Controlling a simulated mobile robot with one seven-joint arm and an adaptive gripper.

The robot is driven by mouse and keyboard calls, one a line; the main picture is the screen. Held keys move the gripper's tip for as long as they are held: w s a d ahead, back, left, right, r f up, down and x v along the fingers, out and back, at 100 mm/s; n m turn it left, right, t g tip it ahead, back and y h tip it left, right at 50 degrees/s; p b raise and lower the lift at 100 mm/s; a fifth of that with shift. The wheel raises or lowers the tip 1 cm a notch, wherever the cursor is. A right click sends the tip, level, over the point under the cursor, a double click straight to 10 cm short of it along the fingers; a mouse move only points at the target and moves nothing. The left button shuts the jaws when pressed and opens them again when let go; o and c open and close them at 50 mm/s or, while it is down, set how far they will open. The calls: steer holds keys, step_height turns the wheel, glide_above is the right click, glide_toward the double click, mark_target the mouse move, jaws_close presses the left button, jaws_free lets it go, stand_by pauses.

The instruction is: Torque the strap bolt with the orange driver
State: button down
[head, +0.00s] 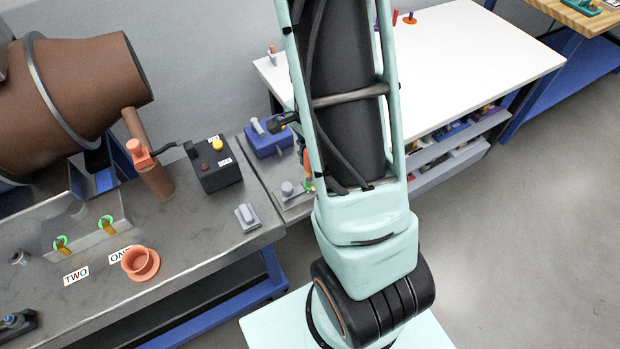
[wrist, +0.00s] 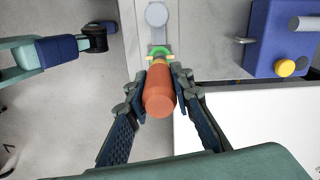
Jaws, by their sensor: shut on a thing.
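My gripper (wrist: 162,72) is shut on the orange driver (wrist: 159,100), with one finger on each side of its handle. A green ring (wrist: 161,50) shows just beyond the driver's front end, beside a grey fixture (wrist: 157,34) with a round top. The driver's tip is hidden, so I cannot tell whether it touches a bolt. In the head view, a sliver of the orange driver (head: 306,160) shows beside my arm, above the small grey fixture (head: 290,190). My arm hides the gripper there. I cannot clearly make out the strap bolt.
A blue box (head: 268,138) stands close behind the fixture. A black button box (head: 213,163), a brown engine body (head: 75,85) and an orange cup (head: 140,262) are on the left bench. A white table (head: 470,60) stands at the right. The floor at right is clear.

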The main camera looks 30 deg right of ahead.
stand_by(0.4)
steer(key=shift+r+p, duration=2.2)
steer(key=shift+r, duration=0.35)
steer(key=shift+w, duration=0.1)
